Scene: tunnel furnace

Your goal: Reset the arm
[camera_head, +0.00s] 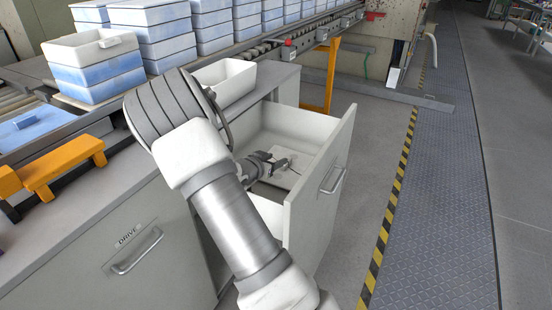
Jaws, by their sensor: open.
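My arm reaches up from the bottom of the head view and bends over the counter edge. My gripper (272,163) is open and sits low, inside or just over the open drawer (321,172). A flat pale item (291,164) lies on the drawer floor beside the fingers; I cannot tell what it is. The gap between the fingers is small in this view and I see nothing held there. My arm hides the left part of the drawer.
A white bin (232,82) stands on the counter behind my arm. Stacked blue and white boxes (100,75) stand on the conveyor. A closed drawer (133,250) marked DRIVE is at the left. An orange bracket (62,168) sits on the counter edge. The floor (380,140) to the right is clear.

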